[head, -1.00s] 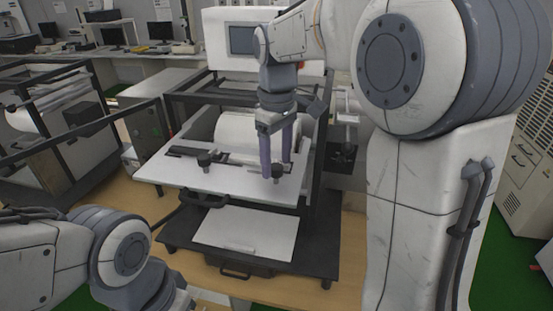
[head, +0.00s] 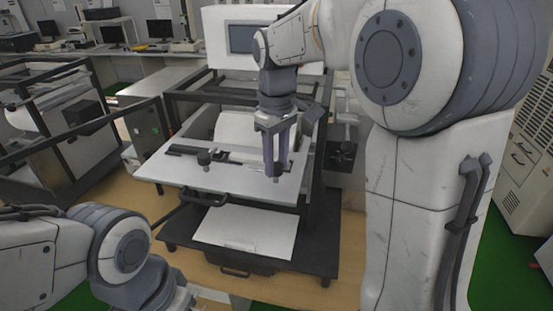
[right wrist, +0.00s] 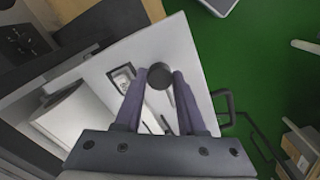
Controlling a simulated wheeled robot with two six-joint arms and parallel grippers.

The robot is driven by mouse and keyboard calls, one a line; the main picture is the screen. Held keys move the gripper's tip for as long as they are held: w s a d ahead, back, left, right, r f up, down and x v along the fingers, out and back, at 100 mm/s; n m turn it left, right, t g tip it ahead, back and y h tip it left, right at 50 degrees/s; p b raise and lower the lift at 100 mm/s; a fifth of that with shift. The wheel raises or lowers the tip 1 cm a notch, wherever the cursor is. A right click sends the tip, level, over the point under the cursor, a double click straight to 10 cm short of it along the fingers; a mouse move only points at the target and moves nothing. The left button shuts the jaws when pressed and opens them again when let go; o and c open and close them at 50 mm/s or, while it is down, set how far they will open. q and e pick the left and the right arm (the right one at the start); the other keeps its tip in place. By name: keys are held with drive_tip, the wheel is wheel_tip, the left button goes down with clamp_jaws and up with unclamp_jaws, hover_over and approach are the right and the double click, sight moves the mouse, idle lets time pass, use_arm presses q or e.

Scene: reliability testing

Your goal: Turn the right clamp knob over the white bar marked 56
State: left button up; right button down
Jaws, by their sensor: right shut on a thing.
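The right clamp knob (right wrist: 160,76) is a round black knob. In the right wrist view it sits between the fingertips of my right gripper (right wrist: 161,80), which is shut on it. In the head view the right gripper (head: 275,174) points down at the right part of the white plate (head: 190,177), and its fingers hide most of the knob. I cannot read a 56 on any bar. My left arm shows at lower left, but its fingers do not show.
The plate belongs to a black-framed machine with a black base (head: 310,258) on a wooden table (head: 195,270). A black handle (head: 204,199) sticks out at the plate's front edge. A white sheet (head: 245,233) lies below the plate. A dark frame post stands right of the gripper.

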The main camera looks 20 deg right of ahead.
drive_tip(key=m+p, duration=0.1)
drive_tip(key=m, duration=0.3)
drive_tip(key=shift+r, duration=0.1)
drive_tip(key=m+p, duration=0.1)
drive_tip(key=m, duration=0.3)
drive_tip(key=shift+m, duration=0.3)
drive_tip(key=m, duration=0.4)
drive_tip(key=shift+p, duration=0.4)
drive_tip(key=shift+w+m+p, duration=0.1)
drive_tip(key=shift+m+p, duration=0.2)
drive_tip(key=shift+m, duration=1.9)
drive_tip(key=c, duration=0.5)
unclamp_jaws()
